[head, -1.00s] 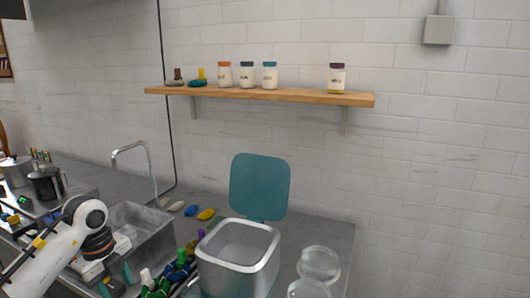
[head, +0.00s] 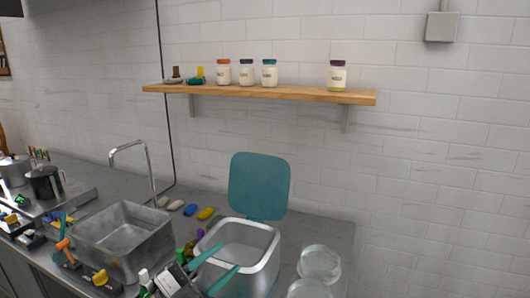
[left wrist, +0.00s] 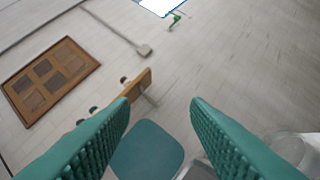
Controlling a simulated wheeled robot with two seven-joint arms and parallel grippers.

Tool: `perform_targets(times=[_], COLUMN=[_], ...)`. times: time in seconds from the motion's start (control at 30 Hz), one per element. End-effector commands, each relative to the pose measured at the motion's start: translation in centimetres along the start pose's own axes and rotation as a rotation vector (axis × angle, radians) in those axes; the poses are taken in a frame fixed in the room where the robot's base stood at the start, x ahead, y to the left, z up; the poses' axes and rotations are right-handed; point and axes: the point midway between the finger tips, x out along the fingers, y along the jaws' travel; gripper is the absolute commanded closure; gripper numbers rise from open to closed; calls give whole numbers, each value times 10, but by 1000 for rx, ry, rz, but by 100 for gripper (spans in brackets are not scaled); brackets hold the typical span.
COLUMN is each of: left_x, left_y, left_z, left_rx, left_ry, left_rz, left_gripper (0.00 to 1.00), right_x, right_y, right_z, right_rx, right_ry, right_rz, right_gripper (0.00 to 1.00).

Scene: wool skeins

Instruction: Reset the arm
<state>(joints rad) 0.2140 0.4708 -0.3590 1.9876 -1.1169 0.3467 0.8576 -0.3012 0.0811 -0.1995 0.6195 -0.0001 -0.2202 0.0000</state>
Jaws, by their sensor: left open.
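My left gripper (head: 231,256) comes in at the bottom of the head view, with its two teal fingers spread apart over the near side of an open grey bin. Nothing is between the fingers. In the left wrist view the open, ribbed fingers (left wrist: 160,104) stand wide apart, with the bin's teal lid (left wrist: 147,152) beyond them. The bin (head: 262,262) stands on the counter with its lid (head: 260,186) raised. I cannot tell whether the fingers touch its rim. My right gripper is not in view.
A metal sink box (head: 125,240) and a tap (head: 150,170) are left of the bin. Clear round containers (head: 320,263) stand right of it. A wooden shelf (head: 300,95) with several jars is on the wall above. Small coloured items lie along the counter.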

Motion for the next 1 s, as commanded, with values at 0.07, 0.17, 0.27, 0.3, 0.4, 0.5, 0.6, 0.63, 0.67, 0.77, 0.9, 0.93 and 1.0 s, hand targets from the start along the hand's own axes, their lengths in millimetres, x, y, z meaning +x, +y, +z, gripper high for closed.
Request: perform_targets(times=[0.07, 0.17, 0.27, 0.3, 0.4, 0.5, 0.6, 0.63, 0.67, 0.77, 0.9, 0.93, 1.0], left_x=[-18, -54, -102, -124, -180, -225, -256, -264, -271, -291, -314, -318, -328], left_y=[14, 22, 8, -4, -47, -91, -126, -135, -143, -168, -196, -202, -213], left_z=[-10, -36, -65, -74, -88, -83, -71, -66, -61, -43, -16, -9, 6], left_rx=[-97, -218, -350, -405, -551, -675, -768, -792, -814, -884, -969, -987, -1026], left_ry=[126, 345, 617, 734, 1036, 1278, 1443, 1486, 1521, 1627, 1740, 1762, 1805], left_rz=[199, 394, 513, 537, 534, 460, 368, 338, 311, 212, 73, 42, -31], left_gripper=[57, 57, 57, 57, 57, 57, 57, 57, 57, 57, 57, 57, 57], right_x=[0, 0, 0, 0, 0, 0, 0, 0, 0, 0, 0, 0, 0], right_y=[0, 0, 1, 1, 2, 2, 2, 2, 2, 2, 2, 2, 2], right_z=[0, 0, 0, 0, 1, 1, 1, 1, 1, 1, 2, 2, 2], right_rx=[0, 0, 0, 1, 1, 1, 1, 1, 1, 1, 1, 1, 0], right_ry=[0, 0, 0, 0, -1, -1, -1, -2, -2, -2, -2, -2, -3], right_rz=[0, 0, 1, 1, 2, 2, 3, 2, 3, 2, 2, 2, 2], right_gripper=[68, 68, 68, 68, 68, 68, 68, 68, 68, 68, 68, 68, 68])
